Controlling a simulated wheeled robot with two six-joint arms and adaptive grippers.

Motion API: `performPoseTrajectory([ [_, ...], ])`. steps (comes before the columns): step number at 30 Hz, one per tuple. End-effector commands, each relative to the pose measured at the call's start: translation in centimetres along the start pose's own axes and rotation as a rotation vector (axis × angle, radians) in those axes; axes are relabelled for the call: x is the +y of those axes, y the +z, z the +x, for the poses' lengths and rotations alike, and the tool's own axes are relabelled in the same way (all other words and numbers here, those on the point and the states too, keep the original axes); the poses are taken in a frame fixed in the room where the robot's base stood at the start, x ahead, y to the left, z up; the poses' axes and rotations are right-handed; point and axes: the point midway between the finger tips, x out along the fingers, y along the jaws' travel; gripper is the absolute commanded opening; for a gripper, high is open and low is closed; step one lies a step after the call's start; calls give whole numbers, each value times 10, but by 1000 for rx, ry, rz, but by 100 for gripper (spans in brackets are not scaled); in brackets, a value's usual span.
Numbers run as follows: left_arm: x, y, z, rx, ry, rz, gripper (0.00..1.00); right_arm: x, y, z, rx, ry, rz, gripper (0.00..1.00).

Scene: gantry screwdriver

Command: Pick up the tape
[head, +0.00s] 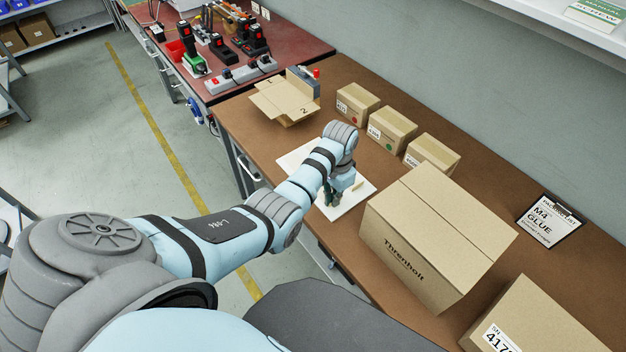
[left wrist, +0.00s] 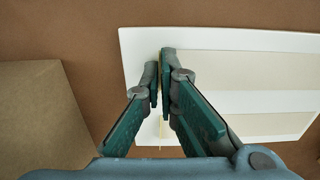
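The tape shows as wide beige strips (left wrist: 250,65) lying flat on a white sheet (left wrist: 140,45) in the left wrist view. The sheet lies on the brown table, and it also shows in the head view (head: 296,158). My left gripper (head: 333,198) points down over the sheet. In the left wrist view its fingers (left wrist: 160,85) are nearly together, with a thin yellowish strip edge-on between them. This sliver looks like a piece of tape, and it runs down below the fingers. My right gripper is not in view.
A large closed carton (head: 440,235) stands right beside the sheet. An open carton (head: 284,97) is at the far end, with a grey and red object (head: 305,82) behind it. Several small boxes (head: 392,129) line the wall side. A clipboard (head: 548,222) lies at the right.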

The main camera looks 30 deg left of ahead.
Motion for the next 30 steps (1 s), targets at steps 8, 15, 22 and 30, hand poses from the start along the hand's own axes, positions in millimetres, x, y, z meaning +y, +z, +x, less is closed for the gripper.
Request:
performPoseTrajectory([
  [8,0,0,-2,0,0,0,0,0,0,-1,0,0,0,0],
  [15,0,-1,-39,2,-1,0,0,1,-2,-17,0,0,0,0],
  [22,-1,-2,-118,6,-3,0,0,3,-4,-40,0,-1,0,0],
  [30,0,0,-194,-1,0,0,0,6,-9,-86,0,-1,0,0],
])
